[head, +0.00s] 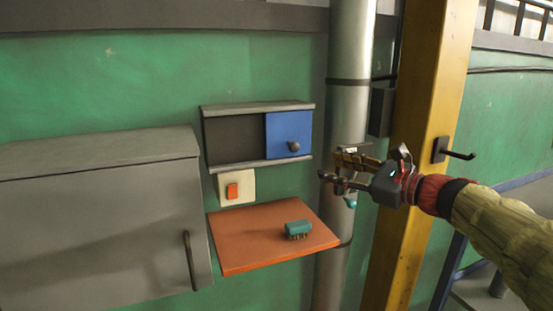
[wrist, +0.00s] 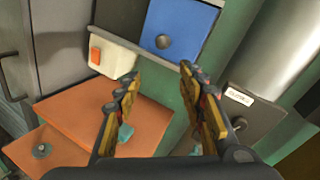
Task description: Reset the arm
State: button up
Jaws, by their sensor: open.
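My gripper (head: 333,167) is at the right in the head view, in front of the grey pipe, pointing left. Its two fingers are apart with nothing between them. In the wrist view the open fingers (wrist: 158,76) point up the picture toward the wall below the blue panel (wrist: 180,25). My arm reaches in from the right edge, roughly level. No object is in its grasp.
A blue sliding panel (head: 289,134) with a dark knob sits above an orange-buttoned switch (head: 232,190). A teal brush (head: 297,229) lies on the orange shelf (head: 245,250). A grey cabinet (head: 90,230) stands left; a yellow column (head: 430,90) and black hook (head: 456,153) are right.

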jog(key=s+f+n+g+h+b, duration=0.2)
jog(key=s+f+n+b, duration=0.6)
jog(key=f, duration=1)
jog(key=s+f+n+g+h+b, duration=0.3)
jog(key=s+f+n+h+b, duration=0.2)
jog(key=f, duration=1.4)
jog(key=s+a+f+n+g+h+b, duration=0.1)
jog(key=s+f+n+g+h+b, duration=0.2)
jog(key=s+f+n+b, duration=0.8)
jog(key=s+f+b, duration=0.4)
jog(key=s+f, duration=0.4)
jog(key=shift+s, duration=0.1)
jog(key=shift+c, duration=0.5)
